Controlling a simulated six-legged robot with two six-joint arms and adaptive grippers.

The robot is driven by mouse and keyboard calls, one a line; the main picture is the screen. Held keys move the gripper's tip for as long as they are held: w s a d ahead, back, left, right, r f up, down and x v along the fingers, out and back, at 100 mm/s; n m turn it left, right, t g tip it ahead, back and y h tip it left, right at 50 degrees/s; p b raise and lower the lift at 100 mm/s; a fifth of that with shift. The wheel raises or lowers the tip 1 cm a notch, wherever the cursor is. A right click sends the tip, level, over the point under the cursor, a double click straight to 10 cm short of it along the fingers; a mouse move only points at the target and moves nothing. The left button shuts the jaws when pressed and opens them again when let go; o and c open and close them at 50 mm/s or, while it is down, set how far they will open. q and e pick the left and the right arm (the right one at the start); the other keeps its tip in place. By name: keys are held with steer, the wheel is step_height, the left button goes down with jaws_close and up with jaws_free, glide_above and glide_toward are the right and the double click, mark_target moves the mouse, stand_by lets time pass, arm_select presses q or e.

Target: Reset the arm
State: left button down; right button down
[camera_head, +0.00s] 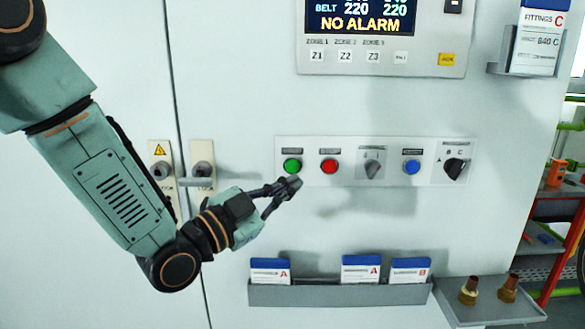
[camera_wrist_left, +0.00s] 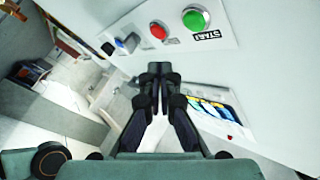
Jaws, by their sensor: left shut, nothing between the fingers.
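My left arm comes in from the left in the head view. My left gripper (camera_head: 292,185) is shut and empty, just below the green button (camera_head: 292,166) on the control panel (camera_head: 320,178). The left wrist view shows the closed fingertips (camera_wrist_left: 159,70) below the panel, with the green button (camera_wrist_left: 196,18) at upper right and the red button (camera_wrist_left: 158,31) beside it. Whether the fingers touch the panel cannot be told. My right gripper is not in view.
The panel also has a grey selector (camera_head: 373,168), a blue button (camera_head: 411,167) and a black rotary knob (camera_head: 455,167). Below are a card rack (camera_head: 340,295) and a tray (camera_head: 490,312) with two brown nozzles. A display (camera_head: 360,17) reads NO ALARM. A red shelf (camera_head: 556,208) stands at right.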

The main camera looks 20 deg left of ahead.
arm_select(q)
steer(key=shift+s, duration=0.1)
steer(key=s+a+f+n+g+y+b, duration=0.1)
steer(key=s+a+f+n+g+y, duration=0.2)
steer(key=f, duration=0.7)
steer(key=s+f+n+g+y+b, duration=0.25)
steer(key=f+n, duration=0.25)
steer(key=f, duration=0.5)
steer(key=s+a+f+n+g+y+b, duration=0.1)
steer(key=s+a+f+n+g+y, duration=0.15)
steer(key=f, duration=0.75)
steer(key=s+f+n+g+y+b, duration=0.1)
steer(key=s+f+n+g+b, duration=0.2)
steer(key=s+f, duration=2.1)
steer(key=s+g+b, duration=0.4)
steer(key=g, duration=0.2)
steer(key=shift+a+f+y, duration=0.15)
steer(key=shift+a+y, duration=0.15)
steer(key=shift+a, duration=0.05)
